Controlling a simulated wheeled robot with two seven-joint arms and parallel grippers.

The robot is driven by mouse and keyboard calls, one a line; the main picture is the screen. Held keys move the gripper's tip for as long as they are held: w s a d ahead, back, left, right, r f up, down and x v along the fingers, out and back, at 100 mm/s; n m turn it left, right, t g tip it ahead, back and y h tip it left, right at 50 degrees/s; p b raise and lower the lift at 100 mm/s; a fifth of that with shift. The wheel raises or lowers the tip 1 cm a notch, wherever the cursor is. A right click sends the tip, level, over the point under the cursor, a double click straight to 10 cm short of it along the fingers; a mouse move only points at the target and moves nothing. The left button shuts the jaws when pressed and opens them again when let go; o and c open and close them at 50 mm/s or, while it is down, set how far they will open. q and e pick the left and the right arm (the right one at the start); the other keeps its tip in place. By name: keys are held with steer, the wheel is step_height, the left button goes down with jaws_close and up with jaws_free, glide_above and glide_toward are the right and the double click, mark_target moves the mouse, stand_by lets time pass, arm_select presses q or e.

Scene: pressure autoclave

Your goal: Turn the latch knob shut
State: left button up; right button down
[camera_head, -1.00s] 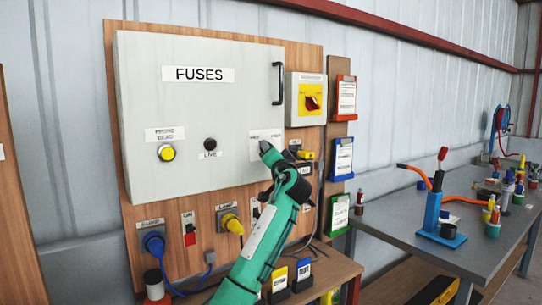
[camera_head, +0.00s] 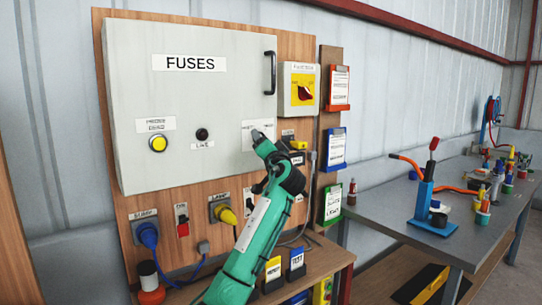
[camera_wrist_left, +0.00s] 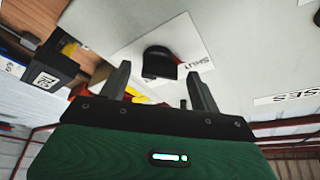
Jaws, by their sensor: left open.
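The black latch knob (camera_wrist_left: 160,62) sits on a white label on the pale grey door of the FUSES cabinet (camera_head: 225,90). The word SHUT (camera_wrist_left: 199,66) reads beside it in the left wrist view. My left gripper (camera_wrist_left: 160,86) is open, its two dark fingers pointing at the door, one to each side of the knob. I cannot tell whether they touch it. In the head view my left gripper (camera_head: 259,138) is at the lower right of the door, in front of the label, and hides the knob.
Plugs and a red switch (camera_head: 183,229) are below the cabinet. A grey workbench (camera_head: 390,215) with tools stands at the right.

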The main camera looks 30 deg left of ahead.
arm_select(q)
steer(key=b+v, duration=0.2)
steer(key=v, duration=1.1)
arm_select(e)
step_height(320, 180, up, 7)
steer(key=w+a, duration=0.1)
steer(key=w, duration=0.1)
steer(key=shift+w, duration=0.2)
arm_select(q)
steer(key=shift+w, duration=0.1)
arm_select(e)
steer(key=shift+f, duration=0.15)
